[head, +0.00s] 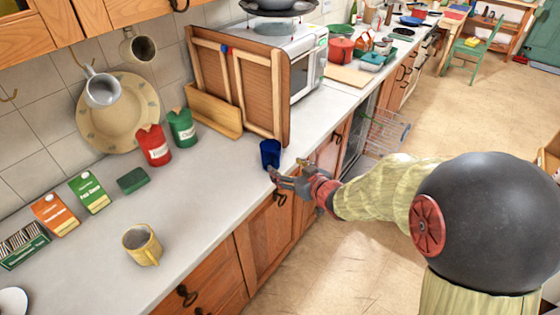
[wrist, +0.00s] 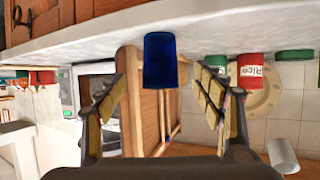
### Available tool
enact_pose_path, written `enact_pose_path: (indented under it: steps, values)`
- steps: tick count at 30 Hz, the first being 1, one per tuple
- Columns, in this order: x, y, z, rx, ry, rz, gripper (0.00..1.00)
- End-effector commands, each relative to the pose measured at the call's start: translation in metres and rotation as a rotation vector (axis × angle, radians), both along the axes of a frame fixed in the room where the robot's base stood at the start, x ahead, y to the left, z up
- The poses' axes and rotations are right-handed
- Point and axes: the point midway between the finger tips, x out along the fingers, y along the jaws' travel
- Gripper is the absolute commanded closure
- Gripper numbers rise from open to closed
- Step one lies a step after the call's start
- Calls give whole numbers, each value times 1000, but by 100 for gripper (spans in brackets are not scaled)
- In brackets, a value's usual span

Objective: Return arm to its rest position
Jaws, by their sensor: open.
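My gripper (head: 288,176) is at the front edge of the counter, at the end of my arm, which reaches in from the right. Its fingers are spread and hold nothing. A blue cup (head: 270,153) stands upright on the counter just beyond the fingertips. In the wrist view, which is upside down, the blue cup (wrist: 160,60) shows between the two open fingers of my gripper (wrist: 163,85). I cannot tell the exact gap between the fingers and the cup.
A yellow mug (head: 141,245) stands on the counter (head: 205,205) at the near left. Red and green canisters, boxes and a wooden rack (head: 262,92) line the wall. A microwave (head: 308,65) stands behind the rack. The floor (head: 460,110) right of the counter is open.

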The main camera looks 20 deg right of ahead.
Motion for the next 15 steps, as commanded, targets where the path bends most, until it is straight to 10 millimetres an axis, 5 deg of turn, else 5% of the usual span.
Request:
enact_pose_path:
  steps: [8, 11, 15]
  values:
    - [-5, -4, -5, -29, 19, -1, 32]
    - [-14, -20, -26, -83, 99, -40, 32]
    - [-51, -59, -69, -171, 312, -159, 32]
